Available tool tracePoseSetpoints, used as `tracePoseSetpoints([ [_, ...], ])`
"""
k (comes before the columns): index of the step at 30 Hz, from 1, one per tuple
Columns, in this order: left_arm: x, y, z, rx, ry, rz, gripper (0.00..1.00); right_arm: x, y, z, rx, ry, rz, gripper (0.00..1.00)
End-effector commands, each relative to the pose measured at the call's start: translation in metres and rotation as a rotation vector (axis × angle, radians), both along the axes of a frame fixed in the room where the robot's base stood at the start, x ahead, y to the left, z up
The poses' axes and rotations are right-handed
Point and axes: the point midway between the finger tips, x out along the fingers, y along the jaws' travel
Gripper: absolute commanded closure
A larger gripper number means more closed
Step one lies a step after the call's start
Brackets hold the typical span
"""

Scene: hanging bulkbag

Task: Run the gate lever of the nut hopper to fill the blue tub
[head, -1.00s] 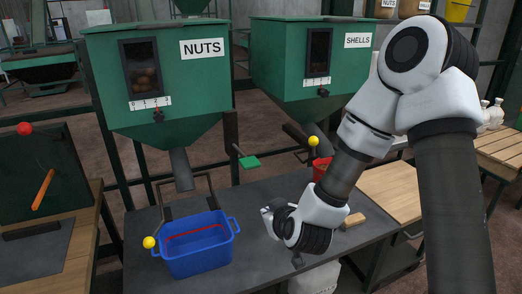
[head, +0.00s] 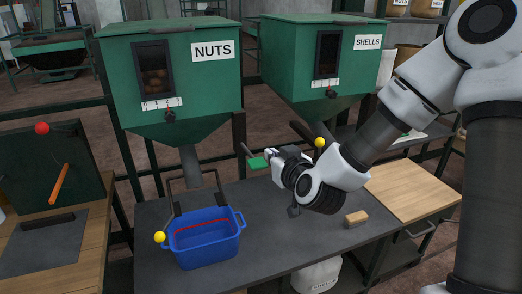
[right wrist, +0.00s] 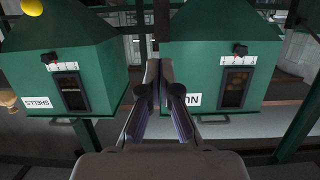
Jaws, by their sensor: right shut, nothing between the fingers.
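The green nut hopper (head: 180,100), labelled NUTS, shows nuts (head: 153,82) behind its dark window. Its grey spout (head: 190,165) points down above the back of the blue tub (head: 207,256). The tub stands on the dark table with a red line inside; I see no nuts in it. A lever with a flat green handle (head: 257,163) sticks out right of the spout. My right gripper (head: 268,154) is shut and empty, right beside that handle; I cannot tell if they touch. In the right wrist view its fingers (right wrist: 152,75) are together. My left gripper is not in view.
The shells hopper (head: 290,70) stands to the right. Yellow-ball levers stand by the tub (head: 160,237) and behind my right gripper (head: 320,142). A wooden block (head: 356,218) lies at the table's right. The table between tub and block is clear.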

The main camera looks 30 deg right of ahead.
Motion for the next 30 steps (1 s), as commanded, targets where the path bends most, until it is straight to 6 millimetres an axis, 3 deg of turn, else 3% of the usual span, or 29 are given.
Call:
tracePoseSetpoints([
  [1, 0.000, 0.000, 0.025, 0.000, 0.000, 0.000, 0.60, 0.004, -0.001, 0.009, 0.000, 0.008, 0.000, 1.00],
  [2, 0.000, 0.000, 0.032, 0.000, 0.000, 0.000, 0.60, 0.006, -0.002, 0.008, 0.001, 0.007, 0.002, 1.00],
  [4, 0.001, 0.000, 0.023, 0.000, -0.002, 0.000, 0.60, 0.022, -0.005, -0.004, -0.002, 0.000, 0.001, 1.00],
  [12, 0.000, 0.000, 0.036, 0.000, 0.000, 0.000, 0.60, 0.078, -0.019, -0.019, -0.001, 0.000, 0.002, 1.00],
  [15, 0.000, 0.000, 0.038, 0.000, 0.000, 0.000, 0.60, 0.077, -0.018, -0.040, 0.001, 0.005, 0.003, 1.00],
  [19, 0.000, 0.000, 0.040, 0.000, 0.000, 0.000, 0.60, 0.077, -0.018, -0.055, 0.001, 0.002, 0.003, 1.00],
  [30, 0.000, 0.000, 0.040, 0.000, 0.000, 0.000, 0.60, 0.076, -0.018, -0.060, 0.001, -0.001, 0.003, 1.00],
])
